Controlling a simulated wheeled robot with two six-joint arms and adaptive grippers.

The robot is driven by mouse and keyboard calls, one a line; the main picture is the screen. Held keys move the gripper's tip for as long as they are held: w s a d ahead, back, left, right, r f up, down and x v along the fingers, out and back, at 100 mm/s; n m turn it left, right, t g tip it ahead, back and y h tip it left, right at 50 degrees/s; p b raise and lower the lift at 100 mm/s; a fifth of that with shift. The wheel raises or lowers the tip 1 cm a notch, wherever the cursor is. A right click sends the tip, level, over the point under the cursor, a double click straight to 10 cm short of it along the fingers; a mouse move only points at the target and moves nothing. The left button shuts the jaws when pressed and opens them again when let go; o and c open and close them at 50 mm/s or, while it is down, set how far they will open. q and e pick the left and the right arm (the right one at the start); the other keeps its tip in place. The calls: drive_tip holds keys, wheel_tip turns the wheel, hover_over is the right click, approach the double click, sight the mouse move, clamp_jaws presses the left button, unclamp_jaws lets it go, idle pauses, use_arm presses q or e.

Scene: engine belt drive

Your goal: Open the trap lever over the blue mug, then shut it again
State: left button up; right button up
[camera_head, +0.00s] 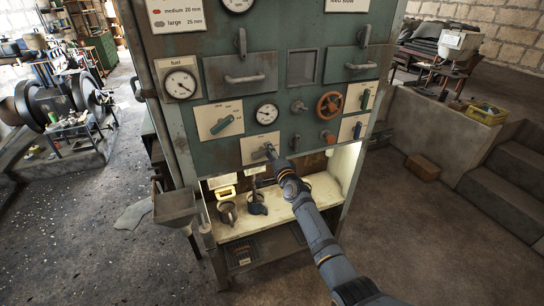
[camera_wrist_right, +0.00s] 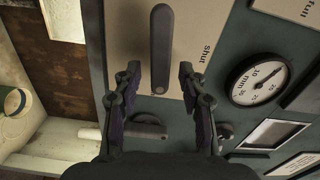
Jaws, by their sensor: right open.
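The trap lever (camera_wrist_right: 162,45) is a dark grey bar on a cream plate (camera_head: 252,149) low on the green panel. In the right wrist view, the word "Shut" is printed beside it. My right gripper (camera_wrist_right: 158,80) is open, its fingers on either side of the lever's near end; contact cannot be told. In the head view, my right gripper (camera_head: 271,154) covers much of the lever. A dark mug (camera_head: 257,208), perhaps the blue one, stands on the lit shelf below. A greyish mug (camera_head: 228,214) stands left of it. My left gripper is not in view.
A grey hopper (camera_head: 174,207) stands left of the shelf.

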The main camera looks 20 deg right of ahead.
drive_tip(key=s, duration=1.2)
drive_tip(key=shift+d, duration=0.2)
drive_tip(key=s+d+f+n+g, duration=0.1)
drive_tip(key=s+f+n+g, duration=0.3)
drive_tip(key=f, duration=0.8)
drive_tip(key=s+d+f+n+g+h, duration=0.1)
drive_tip(key=s+f, duration=0.4)
drive_tip(key=f, duration=0.6)
drive_tip(key=s+d+f+n+g, duration=0.1)
drive_tip(key=s+f+n+g, duration=0.3)
drive_tip(key=f, duration=0.8)
drive_tip(key=s+f+n+g, duration=0.1)
drive_tip(key=s+f+g, duration=0.1)
drive_tip(key=s+f, duration=0.6)
drive_tip(key=s+f+n+g, duration=0.1)
drive_tip(key=s+f, duration=0.5)
drive_tip(key=s, duration=0.5)
drive_tip(key=s+f+n+g, duration=0.2)
drive_tip(key=s+f, duration=0.1)
drive_tip(key=s, duration=0.8)
drive_tip(key=s+f+n+g, duration=0.2)
drive_tip(key=s+f+n, duration=0.1)
drive_tip(key=s, duration=0.8)
drive_tip(key=shift+f+g, duration=0.4)
drive_tip(key=shift+f, duration=0.2)
